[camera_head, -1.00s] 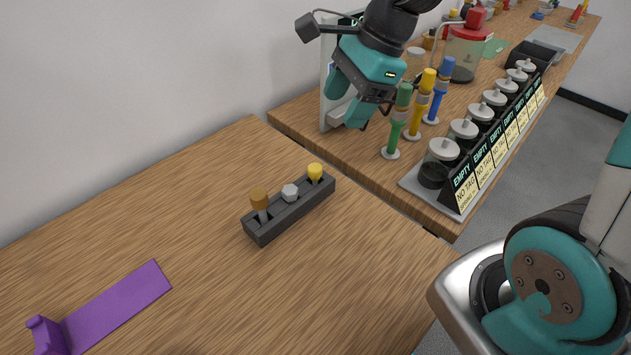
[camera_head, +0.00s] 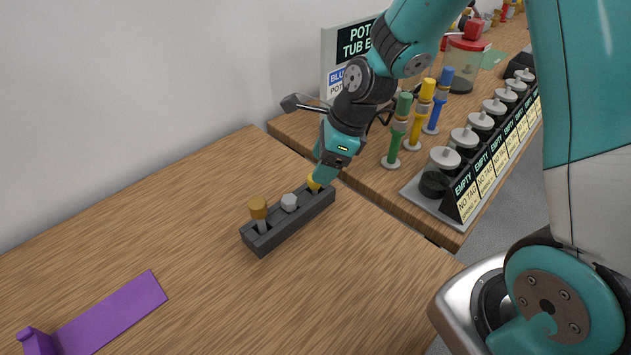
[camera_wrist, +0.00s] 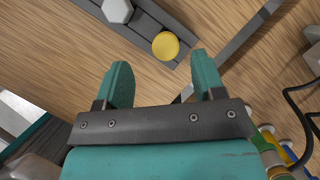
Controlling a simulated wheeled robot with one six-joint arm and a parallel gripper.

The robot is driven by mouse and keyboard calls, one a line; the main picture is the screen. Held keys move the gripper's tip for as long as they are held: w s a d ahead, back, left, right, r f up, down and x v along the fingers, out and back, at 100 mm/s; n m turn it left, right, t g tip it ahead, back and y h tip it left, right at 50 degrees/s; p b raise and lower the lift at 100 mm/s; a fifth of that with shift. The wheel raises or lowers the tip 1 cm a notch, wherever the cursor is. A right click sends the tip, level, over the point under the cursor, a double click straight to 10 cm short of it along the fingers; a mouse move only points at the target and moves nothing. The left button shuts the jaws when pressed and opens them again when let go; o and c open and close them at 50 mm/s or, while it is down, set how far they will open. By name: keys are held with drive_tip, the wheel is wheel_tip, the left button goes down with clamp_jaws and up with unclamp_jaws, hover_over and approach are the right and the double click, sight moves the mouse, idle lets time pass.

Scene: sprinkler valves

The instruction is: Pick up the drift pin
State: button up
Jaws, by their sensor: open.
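A dark grey rack (camera_head: 292,227) stands on the near wooden table and holds three upright pieces. One has an orange-brown head (camera_head: 258,207), one a light grey hexagonal head (camera_head: 289,202), and one a round yellow head (camera_head: 313,184). I cannot tell by looks which is the drift pin. My gripper (camera_head: 323,173) is just above the yellow-headed end of the rack. In the wrist view my gripper (camera_wrist: 161,74) is open and empty, and the yellow head (camera_wrist: 165,46) shows just ahead, between the lines of the fingers. The hexagonal head (camera_wrist: 117,11) is farther left.
A purple holder (camera_head: 110,312) lies at the left front of the table. On the second table stand green (camera_head: 397,130), yellow and blue valves, lidded jars (camera_head: 440,170) with "EMPTY" signs, and a sign box (camera_head: 335,60) against the wall. A gap separates the tables.

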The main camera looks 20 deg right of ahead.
sight(315, 189)
drive_tip(key=shift+d+p+x, duration=0.15)
drive_tip(key=shift+p+x, duration=0.05)
drive_tip(key=shift+x, duration=1.1)
drive_tip(key=shift+d+p+x, duration=0.15)
drive_tip(key=shift+p+x, duration=0.05)
drive_tip(key=shift+x, duration=1.15)
drive_tip(key=shift+w, duration=0.2)
drive_tip(key=c, duration=1)
